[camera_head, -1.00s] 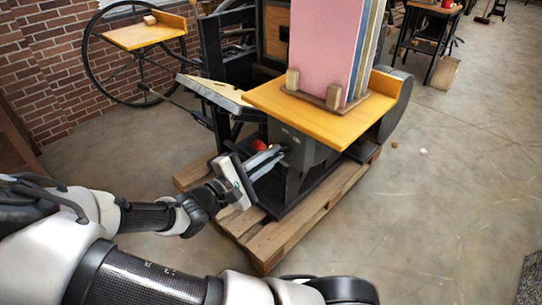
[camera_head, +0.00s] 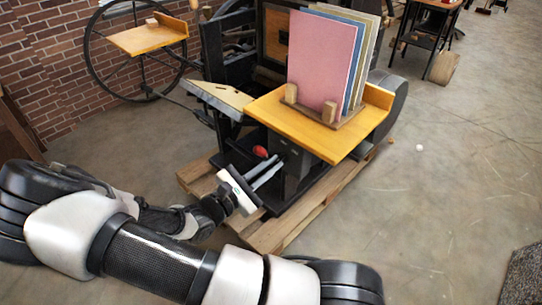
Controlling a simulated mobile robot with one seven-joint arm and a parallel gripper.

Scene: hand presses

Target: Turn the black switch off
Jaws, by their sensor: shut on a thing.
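My gripper (camera_head: 277,166) is low at the front of the dark press (camera_head: 298,168), below the yellow wooden board. Its two grey fingers reach up and right to the press's dark upright, and their tips are close together. They are shut on a small dark part there, which seems to be the black switch; it blends into the dark frame and its position cannot be read. A red knob (camera_head: 261,152) shows just behind and left of the fingers, apart from them.
The yellow board (camera_head: 305,125) overhangs the fingertips and carries upright coloured sheets (camera_head: 322,60) in a wooden holder. A slanted plate (camera_head: 217,97) juts out at left. The press stands on a wooden pallet (camera_head: 270,232). The floor at right is mostly clear.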

